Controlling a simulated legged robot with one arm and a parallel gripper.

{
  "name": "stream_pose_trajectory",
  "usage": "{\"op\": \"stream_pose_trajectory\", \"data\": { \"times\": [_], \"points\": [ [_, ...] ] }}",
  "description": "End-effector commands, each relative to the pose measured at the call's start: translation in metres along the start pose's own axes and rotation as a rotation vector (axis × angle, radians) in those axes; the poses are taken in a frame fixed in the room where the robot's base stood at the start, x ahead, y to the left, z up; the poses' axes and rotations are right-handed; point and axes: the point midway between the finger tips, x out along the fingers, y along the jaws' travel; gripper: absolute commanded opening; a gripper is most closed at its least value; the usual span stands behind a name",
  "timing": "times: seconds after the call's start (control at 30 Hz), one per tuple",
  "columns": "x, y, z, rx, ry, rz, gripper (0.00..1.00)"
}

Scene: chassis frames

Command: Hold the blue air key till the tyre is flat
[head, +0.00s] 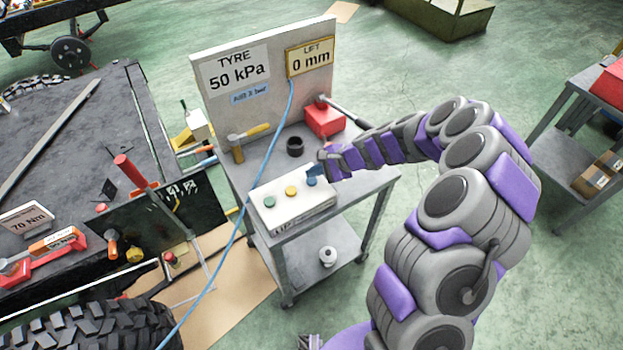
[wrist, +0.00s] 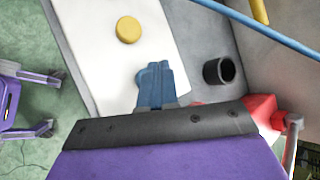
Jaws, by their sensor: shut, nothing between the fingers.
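A white control box (head: 290,207) on the small grey cart carries a green key (head: 269,208), a yellow key (head: 291,191) and the blue air key (head: 311,182). My gripper (head: 314,170) is shut and empty, its fingertips at the blue key from above. In the wrist view my blue fingers (wrist: 155,82) point onto the box beyond the yellow key (wrist: 128,30) and hide the blue key, so I cannot tell how far it is pressed. The board's tyre sign (head: 237,73) reads 50 kPa. The tyre (head: 95,328) shows partly at bottom left.
The lift sign (head: 311,57) reads 0 mm. A light-blue hose (head: 262,165) runs from the board down across the cart. Open floor lies right of the cart.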

Motion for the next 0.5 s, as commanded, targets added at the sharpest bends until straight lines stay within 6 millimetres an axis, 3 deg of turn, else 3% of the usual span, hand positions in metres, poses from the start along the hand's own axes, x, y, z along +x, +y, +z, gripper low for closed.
{"op": "stream_pose_trajectory", "data": {
  "times": [0.5],
  "points": [
    [0.0046, 0.0047, -0.0033, 0.0, 0.0, 0.001, 0.0]
  ]
}}
